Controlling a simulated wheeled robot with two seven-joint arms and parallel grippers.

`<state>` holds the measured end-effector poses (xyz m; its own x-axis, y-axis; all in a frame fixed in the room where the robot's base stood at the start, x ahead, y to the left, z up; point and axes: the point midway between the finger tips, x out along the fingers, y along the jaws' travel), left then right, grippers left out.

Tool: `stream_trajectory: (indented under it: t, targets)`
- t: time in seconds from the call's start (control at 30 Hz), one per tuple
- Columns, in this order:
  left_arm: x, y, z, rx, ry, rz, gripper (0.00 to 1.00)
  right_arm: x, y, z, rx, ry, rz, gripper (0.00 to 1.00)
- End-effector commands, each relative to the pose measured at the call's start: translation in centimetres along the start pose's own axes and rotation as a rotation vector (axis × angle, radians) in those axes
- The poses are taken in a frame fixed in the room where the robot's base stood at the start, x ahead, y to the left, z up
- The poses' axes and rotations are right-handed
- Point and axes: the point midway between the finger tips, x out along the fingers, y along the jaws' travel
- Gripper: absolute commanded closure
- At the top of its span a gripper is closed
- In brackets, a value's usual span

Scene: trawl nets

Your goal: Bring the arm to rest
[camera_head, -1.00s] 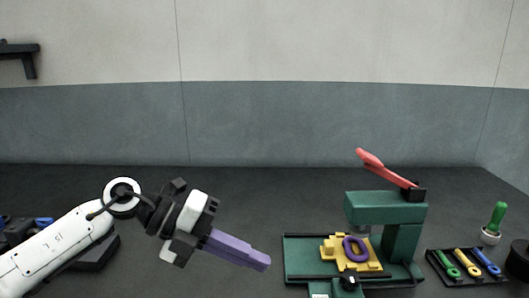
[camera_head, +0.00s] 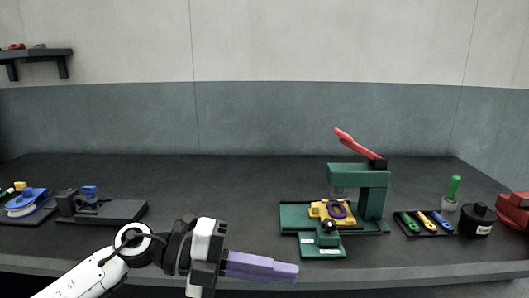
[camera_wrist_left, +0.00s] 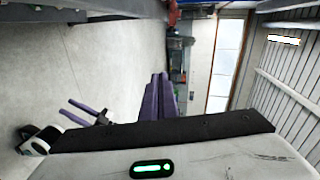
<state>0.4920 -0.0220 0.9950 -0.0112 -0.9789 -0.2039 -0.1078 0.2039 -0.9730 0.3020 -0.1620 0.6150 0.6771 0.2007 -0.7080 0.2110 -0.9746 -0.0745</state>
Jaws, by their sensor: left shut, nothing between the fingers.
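My left gripper (camera_head: 290,271) comes in from the lower left in the head view. Its purple fingers are together with nothing between them, in front of the table's front edge. In the left wrist view the same purple fingers (camera_wrist_left: 160,90) point away from the camera, side by side. My right gripper (camera_wrist_left: 85,110) shows in the left wrist view at the left, with two purple fingers spread apart and nothing seen between them. The head view does not show the right arm.
The dark table (camera_head: 230,190) carries a green press (camera_head: 372,200) with a red lever, a purple ring (camera_head: 338,210) on a yellow block, a tray of coloured tools (camera_head: 425,230), a black pot (camera_head: 477,221) and a black device (camera_head: 110,210). The table's middle left is clear.

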Motion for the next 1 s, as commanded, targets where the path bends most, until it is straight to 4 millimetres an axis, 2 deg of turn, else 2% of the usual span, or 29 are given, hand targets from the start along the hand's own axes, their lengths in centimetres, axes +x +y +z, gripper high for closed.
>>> stream_trajectory:
  t: [0.17, 0.3, 0.37, 0.47, 0.57, 0.67, 0.73, 0.8, 0.87, 0.9, 1.0]
  targets:
    - [1.5, -0.6, -0.7, -0.116, -0.029, -0.213, 1.0, 0.1, 0.1, -0.4, -0.001, 0.007, 0.002, 0.69]
    - [1.5, -0.5, -0.2, -0.277, -0.113, -0.435, 1.0, 0.1, 0.1, -0.3, -0.001, 0.005, 0.002, 0.69]
    - [1.0, 0.1, 0.5, -0.379, -0.178, -0.545, 1.0, 0.1, 0.1, -0.2, -0.001, 0.004, 0.001, 0.69]
    - [-0.8, 3.0, 2.1, -0.576, -0.322, -0.706, 1.0, 0.0, 0.0, -0.1, 0.0, 0.001, 0.001, 0.69]
    - [-2.9, 7.9, 3.3, -0.792, -0.493, -0.822, 1.0, -0.1, 0.0, 0.1, 0.0, -0.001, 0.0, 0.69]
    - [-5.2, 14.8, 3.3, -1.026, -0.682, -0.887, 1.0, -0.1, -0.1, 0.1, 0.001, -0.003, -0.001, 0.69]
    - [-6.5, 19.9, 2.2, -1.183, -0.807, -0.902, 1.0, -0.1, -0.1, 0.1, 0.001, -0.003, -0.002, 0.69]
    - [-7.6, 24.9, 0.4, -1.332, -0.922, -0.896, 1.0, -0.1, -0.1, 0.1, 0.001, -0.003, -0.002, 0.69]
    - [-8.3, 28.9, -1.6, -1.453, -1.013, -0.879, 1.0, -0.1, -0.1, 0.1, 0.0, -0.003, -0.002, 0.69]
    - [-8.7, 31.4, -3.2, -1.529, -1.068, -0.861, 1.0, -0.1, -0.2, 0.1, 0.0, -0.003, -0.003, 0.69]
    - [-9.4, 36.5, -7.3, -1.696, -1.182, -0.81, 1.0, -0.1, -0.2, 0.2, 0.0, -0.004, -0.003, 0.69]
